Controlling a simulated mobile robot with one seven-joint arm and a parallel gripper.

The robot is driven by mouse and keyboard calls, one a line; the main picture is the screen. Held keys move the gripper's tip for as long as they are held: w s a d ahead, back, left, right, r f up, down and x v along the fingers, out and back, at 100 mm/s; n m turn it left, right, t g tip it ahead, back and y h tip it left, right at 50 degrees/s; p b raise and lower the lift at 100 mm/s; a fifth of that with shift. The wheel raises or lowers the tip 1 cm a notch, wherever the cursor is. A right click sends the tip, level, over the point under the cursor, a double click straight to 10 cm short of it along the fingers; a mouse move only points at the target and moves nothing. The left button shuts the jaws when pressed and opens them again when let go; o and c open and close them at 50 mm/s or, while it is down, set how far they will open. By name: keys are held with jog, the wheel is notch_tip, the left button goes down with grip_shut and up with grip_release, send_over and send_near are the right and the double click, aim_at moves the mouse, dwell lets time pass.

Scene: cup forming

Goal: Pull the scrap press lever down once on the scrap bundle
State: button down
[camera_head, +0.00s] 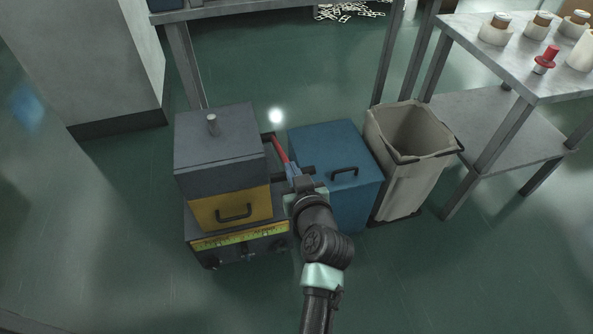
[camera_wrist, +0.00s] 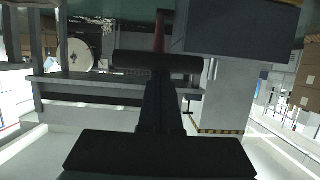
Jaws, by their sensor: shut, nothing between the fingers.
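The scrap press (camera_head: 218,150) is a dark grey box with a knob on top and a yellow handled drawer (camera_head: 230,208) in its front. Its red lever (camera_head: 280,150) stands out from the right side and slants down toward my gripper. My gripper (camera_head: 299,179) is shut and empty at the lever's lower end; whether it touches the lever cannot be told. In the wrist view my gripper (camera_wrist: 158,65) hides most of the lever, and a short red piece of the lever (camera_wrist: 159,28) shows beyond it. No scrap bundle is visible.
A blue box with a black handle (camera_head: 352,190) stands close right of the press, partly under my arm. An open beige bin (camera_head: 400,175) stands beside it. A metal table (camera_head: 535,75) with spools is at the right. Floor is clear at front left.

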jog(key=s+f+t+b, duration=0.1)
jog(key=s+f+b, duration=0.1)
jog(key=f+b, duration=0.9)
jog(key=s+d+f+b, duration=0.1)
jog(key=s+f+b, duration=0.1)
jog(key=f+b, duration=0.9)
jog(key=shift+f+t+y+b, duration=0.3)
jog(key=shift+f+t+b, duration=0.1)
jog(key=shift+b, duration=1.7)
jog(key=shift+r, duration=0.1)
notch_tip(320, 180, up, 6)
jog(key=p, duration=0.4)
jog(key=s+d+f, duration=0.3)
jog(key=s, duration=0.5)
jog(key=shift+s+t, duration=0.3)
jog(key=shift+d+r, duration=0.1)
jog(key=shift+r, duration=0.05)
